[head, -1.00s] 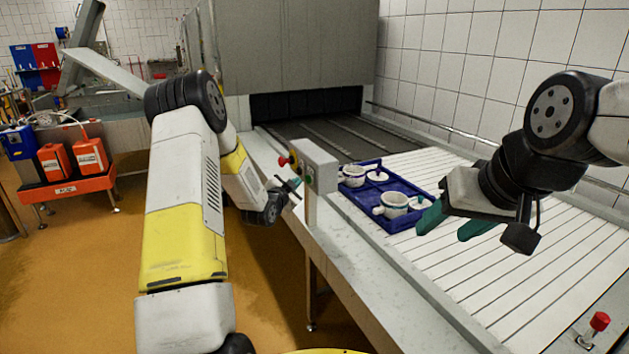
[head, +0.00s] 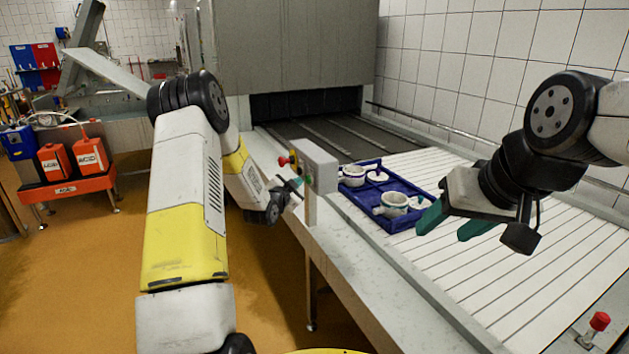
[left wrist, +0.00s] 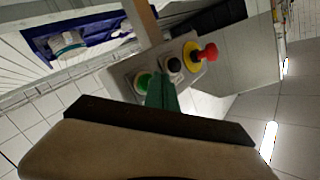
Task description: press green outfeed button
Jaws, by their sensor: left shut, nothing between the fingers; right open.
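The green button (left wrist: 142,82) sits on a grey control box (head: 320,168), at the end of a row with a black button (left wrist: 174,65) and a red knob on a yellow base (left wrist: 204,53). In the head view the red knob (head: 283,161) shows at the box's left side. My left gripper (head: 296,184) is shut and empty, its teal fingertips close to the box face. In the left wrist view the fingertips (left wrist: 160,80) are right beside the green button; I cannot tell whether they touch it. My right gripper (head: 455,226) is open and empty above the slatted conveyor.
A blue crate (head: 385,222) with several white moulds lies on the white slatted conveyor (head: 520,270) behind the box. Another red button (head: 599,321) stands at the lower right. A red cart with acid canisters (head: 68,189) stands at the far left.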

